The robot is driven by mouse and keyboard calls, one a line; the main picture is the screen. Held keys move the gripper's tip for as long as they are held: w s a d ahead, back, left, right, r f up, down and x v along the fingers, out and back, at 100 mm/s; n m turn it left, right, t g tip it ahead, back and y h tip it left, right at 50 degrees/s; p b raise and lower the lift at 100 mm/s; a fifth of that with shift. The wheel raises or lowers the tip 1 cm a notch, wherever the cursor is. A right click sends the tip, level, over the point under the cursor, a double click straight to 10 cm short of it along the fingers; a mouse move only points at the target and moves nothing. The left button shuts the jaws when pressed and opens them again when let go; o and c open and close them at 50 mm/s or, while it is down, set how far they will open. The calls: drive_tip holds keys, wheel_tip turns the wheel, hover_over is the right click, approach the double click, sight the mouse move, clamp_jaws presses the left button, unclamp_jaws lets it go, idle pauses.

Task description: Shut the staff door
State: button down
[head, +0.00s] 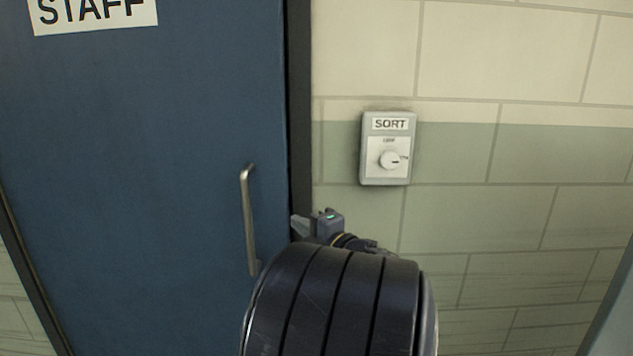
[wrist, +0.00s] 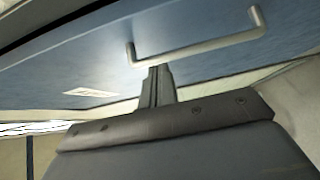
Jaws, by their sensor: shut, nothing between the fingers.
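The blue staff door (head: 140,170) fills the left of the head view, with a white STAFF sign (head: 93,14) at the top. It looks level with its dark frame (head: 299,110), with no clear gap along the right edge. Its upright metal handle (head: 249,220) is near that edge. My gripper (head: 297,227) is just right of the handle, by the door's right edge, partly hidden behind my arm. In the wrist view the shut, empty fingers (wrist: 157,75) point at the blue door (wrist: 185,35), close to the handle (wrist: 200,48). Contact with the door cannot be told.
A grey SORT switch box (head: 387,148) with a round white knob is on the block wall (head: 500,150), right of the door and above my gripper. The wall further right is bare. My dark arm covers the bottom middle of the head view.

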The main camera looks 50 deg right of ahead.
drive_tip(key=p, duration=0.1)
approach(268, 195)
drive_tip(key=w+a, duration=0.2)
drive_tip(key=w, duration=0.1)
drive_tip(key=shift+w+d+r+p, duration=0.15)
drive_tip(key=shift+w+d+p, duration=0.3)
drive_tip(key=shift+w+d, duration=0.85)
drive_tip(key=shift+d, duration=0.25)
